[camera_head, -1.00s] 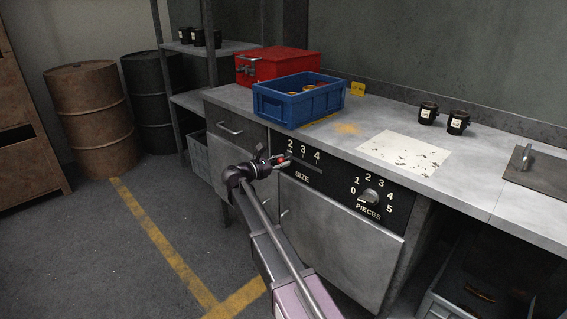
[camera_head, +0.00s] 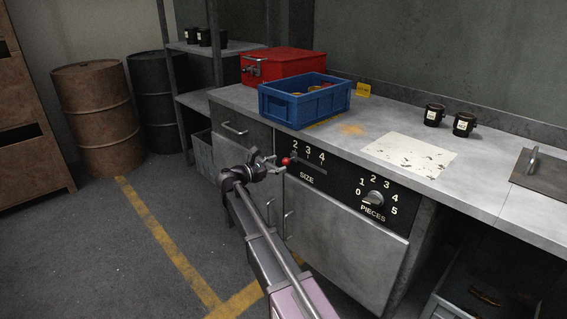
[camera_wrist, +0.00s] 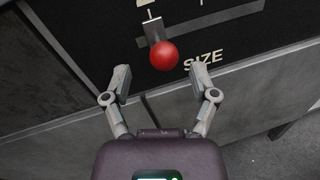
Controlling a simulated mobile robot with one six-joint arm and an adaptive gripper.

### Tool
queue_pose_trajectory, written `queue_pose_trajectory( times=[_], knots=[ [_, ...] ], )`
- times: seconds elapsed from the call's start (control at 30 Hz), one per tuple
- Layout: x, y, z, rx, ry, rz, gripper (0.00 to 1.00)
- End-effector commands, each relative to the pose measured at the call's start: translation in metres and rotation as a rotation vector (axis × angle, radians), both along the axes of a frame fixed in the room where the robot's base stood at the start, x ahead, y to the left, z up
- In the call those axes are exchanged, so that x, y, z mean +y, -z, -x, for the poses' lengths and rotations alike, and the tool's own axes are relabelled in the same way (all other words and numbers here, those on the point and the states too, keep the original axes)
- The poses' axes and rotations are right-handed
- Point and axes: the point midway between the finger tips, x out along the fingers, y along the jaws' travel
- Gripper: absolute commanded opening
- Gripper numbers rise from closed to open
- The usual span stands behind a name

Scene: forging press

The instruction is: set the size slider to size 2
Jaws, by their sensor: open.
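The size slider's red ball knob (camera_head: 286,161) sticks out from the black size panel (camera_head: 309,169), at the left end of the slot, about below the printed 2. My gripper (camera_head: 274,168) is in front of the panel, just left of the knob. In the wrist view my gripper (camera_wrist: 160,70) has its two fingers spread apart and empty. The knob lies beyond and between the fingertips, with visible gaps on both sides.
A PIECES dial (camera_head: 375,199) is right of the slider. The counter above holds a blue crate (camera_head: 305,104), a red box (camera_head: 283,65) and two dark mugs (camera_head: 463,124). A cabinet door (camera_head: 340,235) is below the panel. Open floor lies to the left.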

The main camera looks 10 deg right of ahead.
Motion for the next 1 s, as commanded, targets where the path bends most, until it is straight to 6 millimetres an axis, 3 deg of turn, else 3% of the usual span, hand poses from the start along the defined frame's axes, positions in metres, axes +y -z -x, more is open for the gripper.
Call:
queue_pose_trajectory(
  times=[0.2, 0.5, 1.0],
  knots=[
    [0.034, 0.0, 0.015, 0.0, -0.004, 0.0, 0.76],
    [0.069, 0.0, 0.031, 0.0, -0.002, 0.0, 0.76],
    [0.078, 0.0, 0.035, 0.0, -0.002, 0.0, 0.76]
  ],
)
